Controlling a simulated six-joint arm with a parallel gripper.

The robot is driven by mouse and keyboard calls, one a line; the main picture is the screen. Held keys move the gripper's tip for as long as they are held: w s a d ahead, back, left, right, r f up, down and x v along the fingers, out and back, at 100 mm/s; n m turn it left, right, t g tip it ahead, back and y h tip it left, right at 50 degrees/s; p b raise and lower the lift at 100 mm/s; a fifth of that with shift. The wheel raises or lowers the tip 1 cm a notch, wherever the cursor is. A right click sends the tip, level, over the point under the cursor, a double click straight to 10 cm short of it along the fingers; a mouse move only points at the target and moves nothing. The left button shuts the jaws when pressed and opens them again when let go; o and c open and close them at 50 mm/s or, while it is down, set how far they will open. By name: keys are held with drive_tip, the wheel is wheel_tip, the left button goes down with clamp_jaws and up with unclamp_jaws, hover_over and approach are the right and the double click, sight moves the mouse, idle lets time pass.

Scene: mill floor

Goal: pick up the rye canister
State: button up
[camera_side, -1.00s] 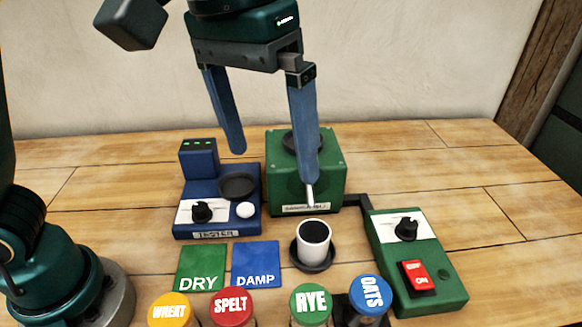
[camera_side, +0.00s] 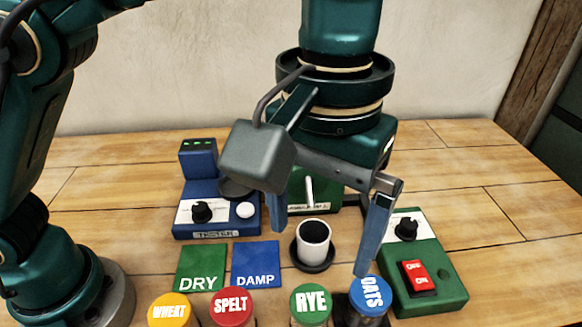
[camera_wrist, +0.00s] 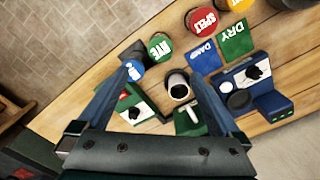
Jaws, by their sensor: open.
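The rye canister (camera_side: 311,303) has a green lid marked RYE and stands at the front edge of the side view, its lower part cut off by the frame. It also shows in the wrist view (camera_wrist: 160,48), ahead of and between the finger lines. My gripper (camera_side: 320,250) is open and empty, its blue fingers pointing down, above and behind the rye canister. The right finger's tip appears close to the blue OATS lid (camera_side: 370,293) in the side view; I cannot tell whether they touch.
Red SPELT (camera_side: 231,305) and yellow WHEAT (camera_side: 170,311) canisters stand left of rye. A white cup (camera_side: 314,238) on a dark saucer sits under the gripper. DRY (camera_side: 202,267) and DAMP (camera_side: 256,265) cards, a blue tester (camera_side: 190,225) and a green switch box (camera_side: 440,290) are nearby.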

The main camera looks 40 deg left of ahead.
sight(310, 314)
wheel_tip(310, 314, down, 18)
drive_tip(key=shift+r, duration=0.25)
idle(0.3)
drive_tip(key=shift+c, duration=0.3)
clamp_jaws()
